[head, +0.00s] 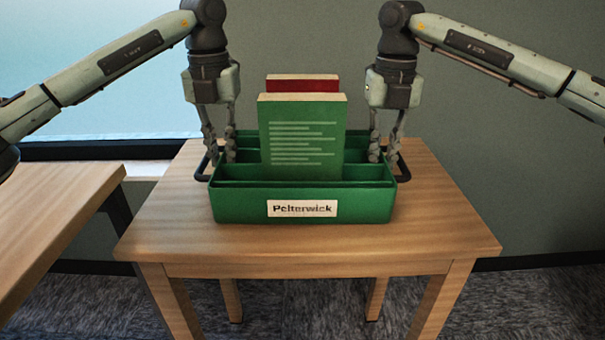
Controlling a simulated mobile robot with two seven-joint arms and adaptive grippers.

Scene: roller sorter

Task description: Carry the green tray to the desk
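The green tray (235,207) stands on a small wooden table, with a white label reading "Pelterwick" on its front. A green book (302,140) and a red book (303,83) stand upright in its compartments. A dark handle shows at each side of the tray. My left gripper (218,150) points down at the tray's left side, by the left handle (203,168). My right gripper (385,150) points down at the right side, by the right handle (403,168). Whether the fingers are closed around the handles is not clear.
The small table (300,255) has bare wood in front of the tray and on both sides. Another wooden surface (50,215) is at the left, separated by a gap. A wall (500,150) stands close behind, with a window (120,90) at the left.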

